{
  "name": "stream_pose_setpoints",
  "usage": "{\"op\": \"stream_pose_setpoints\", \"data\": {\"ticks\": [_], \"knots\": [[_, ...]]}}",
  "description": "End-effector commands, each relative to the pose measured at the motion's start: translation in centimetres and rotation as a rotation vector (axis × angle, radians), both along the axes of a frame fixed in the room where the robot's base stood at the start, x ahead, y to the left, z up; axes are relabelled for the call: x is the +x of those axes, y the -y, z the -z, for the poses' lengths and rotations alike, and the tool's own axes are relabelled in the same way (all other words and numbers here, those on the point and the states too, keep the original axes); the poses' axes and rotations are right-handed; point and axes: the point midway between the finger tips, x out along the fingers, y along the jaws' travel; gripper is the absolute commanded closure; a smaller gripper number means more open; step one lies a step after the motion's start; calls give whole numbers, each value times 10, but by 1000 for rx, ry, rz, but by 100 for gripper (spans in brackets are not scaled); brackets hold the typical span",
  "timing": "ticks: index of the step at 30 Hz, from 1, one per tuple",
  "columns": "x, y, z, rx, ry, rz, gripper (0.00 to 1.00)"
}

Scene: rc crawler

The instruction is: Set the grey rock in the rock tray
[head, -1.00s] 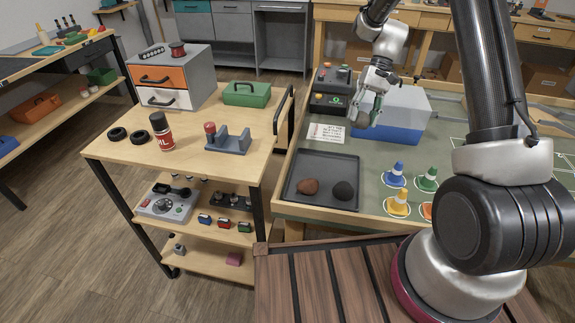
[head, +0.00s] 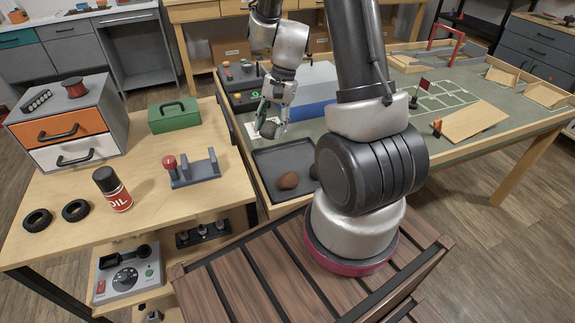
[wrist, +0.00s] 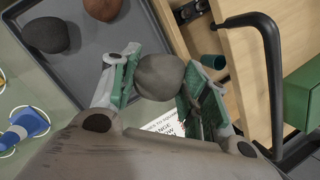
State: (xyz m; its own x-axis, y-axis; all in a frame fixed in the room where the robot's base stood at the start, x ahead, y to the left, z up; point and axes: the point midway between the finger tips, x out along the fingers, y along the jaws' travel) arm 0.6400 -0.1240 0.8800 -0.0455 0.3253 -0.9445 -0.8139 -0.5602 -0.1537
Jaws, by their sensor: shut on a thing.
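My gripper (head: 272,126) is shut on the grey rock (wrist: 160,76), which sits between the green-padded fingers in the wrist view. In the head view the held grey rock (head: 268,130) shows small and dark, near the far edge of the rock tray (head: 272,157). The dark flat tray also shows in the wrist view (wrist: 112,50), to the upper left of the held rock. A reddish-brown rock (head: 288,180) and a dark rock (wrist: 45,35) lie in it. In the head view my arm hides much of the dark rock and the tray's right side.
A wooden cart with a black handle (wrist: 272,75) stands beside the tray's table. It bears a green toolbox (head: 174,116) and an oil can (head: 112,188).

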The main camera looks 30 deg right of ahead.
Motion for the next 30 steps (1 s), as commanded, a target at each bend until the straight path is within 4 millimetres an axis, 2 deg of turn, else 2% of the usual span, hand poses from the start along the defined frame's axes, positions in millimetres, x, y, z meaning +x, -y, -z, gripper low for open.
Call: {"op": "stream_pose_setpoints", "data": {"ticks": [6, 11, 18, 29, 30], "knots": [[-3, 1, 41, -3, -5, 19, 84], [-3, 1, 58, -3, -3, 17, 84], [-3, 1, 92, -3, -4, 16, 84], [-2, 1, 96, -3, -1, 15, 84], [-2, 1, 97, -3, -1, 15, 53]]}}
